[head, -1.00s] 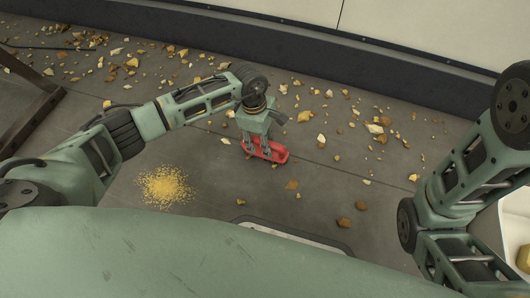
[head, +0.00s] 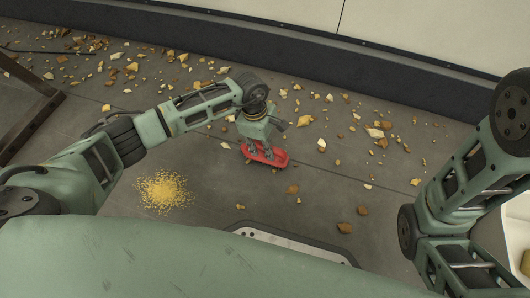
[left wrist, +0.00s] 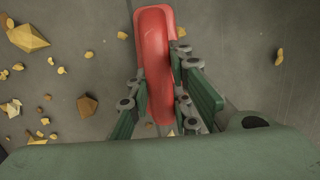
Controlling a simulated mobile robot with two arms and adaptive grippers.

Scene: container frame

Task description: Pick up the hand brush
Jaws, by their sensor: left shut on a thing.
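The red hand brush (head: 278,159) lies on or just above the grey floor, in the middle of the head view; I cannot tell if it touches the floor. My left gripper (head: 261,152) is over it, pointing down, with its fingers shut on it. In the left wrist view the brush (left wrist: 153,45) runs lengthwise between the two green-padded fingers of the gripper (left wrist: 165,92). Its near end is partly hidden by the fingers and the green housing. My right gripper is out of view; only part of my right arm shows at the right.
Yellow and brown rubble (head: 375,133) is strewn over the floor. A pile of yellow grains (head: 163,190) lies left of the brush. A dark wall base (head: 330,75) runs along the back. A dark frame (head: 35,118) stands at the left.

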